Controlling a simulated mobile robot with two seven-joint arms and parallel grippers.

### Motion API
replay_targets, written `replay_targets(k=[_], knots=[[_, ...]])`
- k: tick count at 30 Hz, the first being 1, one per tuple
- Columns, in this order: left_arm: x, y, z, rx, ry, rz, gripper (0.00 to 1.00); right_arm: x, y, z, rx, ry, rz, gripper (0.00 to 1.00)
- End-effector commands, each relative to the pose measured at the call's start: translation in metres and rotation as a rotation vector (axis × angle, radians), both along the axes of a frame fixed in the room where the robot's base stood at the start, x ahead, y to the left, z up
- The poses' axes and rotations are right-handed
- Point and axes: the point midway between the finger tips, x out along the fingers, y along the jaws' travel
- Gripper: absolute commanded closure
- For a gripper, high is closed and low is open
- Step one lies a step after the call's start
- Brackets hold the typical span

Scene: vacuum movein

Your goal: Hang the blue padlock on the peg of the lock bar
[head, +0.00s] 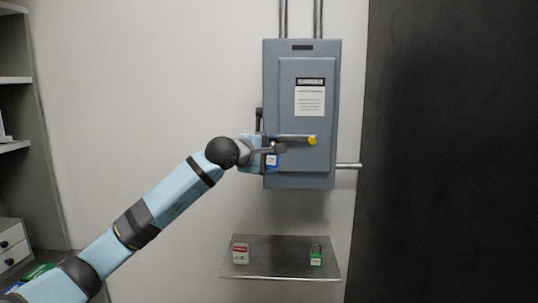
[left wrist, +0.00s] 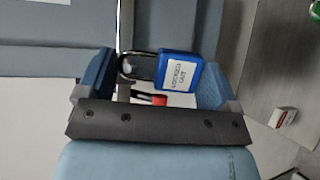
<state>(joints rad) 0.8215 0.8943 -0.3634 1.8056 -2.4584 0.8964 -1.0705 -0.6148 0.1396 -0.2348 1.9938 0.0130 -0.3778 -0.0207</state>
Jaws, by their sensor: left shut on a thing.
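The blue padlock (head: 271,161) with a white label is in my left gripper (head: 268,153), in front of the lower left part of the grey electrical box (head: 306,170). In the left wrist view the padlock (left wrist: 184,80) lies between the two fingers of the gripper (left wrist: 155,78), its dark shackle pointing left. The lock bar (head: 295,138) runs sideways across the box to a yellow knob (head: 312,141). In the left wrist view a pale bar (left wrist: 125,45) passes at the shackle's end; I cannot tell whether the shackle is around anything. A red tip (left wrist: 158,99) shows below the shackle. My right gripper is not in view.
A shelf (head: 283,271) below the box carries a red-and-white tag (head: 240,254) and a green padlock (head: 316,255). A dark lever (head: 259,118) stands at the box's left side. A dark panel (head: 450,150) fills the right. Shelving (head: 30,175) stands far left.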

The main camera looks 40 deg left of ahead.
Motion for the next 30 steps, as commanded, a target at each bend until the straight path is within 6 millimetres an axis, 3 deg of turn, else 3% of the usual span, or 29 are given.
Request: replay_targets(k=[5, 6, 8, 15, 19, 30], knots=[[0.0, 0.0, 0.0, 0.0, -0.001, 0.0, 0.39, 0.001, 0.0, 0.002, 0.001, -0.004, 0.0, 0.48], [0.0, 0.0, 0.0, 0.0, -0.001, 0.0, 0.1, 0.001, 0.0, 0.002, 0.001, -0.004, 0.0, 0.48], [0.0, 0.0, 0.0, 0.0, 0.0, 0.0, 0.0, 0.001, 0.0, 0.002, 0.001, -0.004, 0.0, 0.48], [-0.001, 0.0, 0.0, 0.0, 0.0, 0.0, 0.0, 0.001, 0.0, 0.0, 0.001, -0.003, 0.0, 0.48], [-0.012, 0.003, 0.001, 0.001, -0.001, 0.002, 0.0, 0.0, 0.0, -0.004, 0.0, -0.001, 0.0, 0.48], [-0.091, 0.011, 0.014, 0.005, -0.001, 0.002, 0.0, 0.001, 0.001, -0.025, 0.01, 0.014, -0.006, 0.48]])
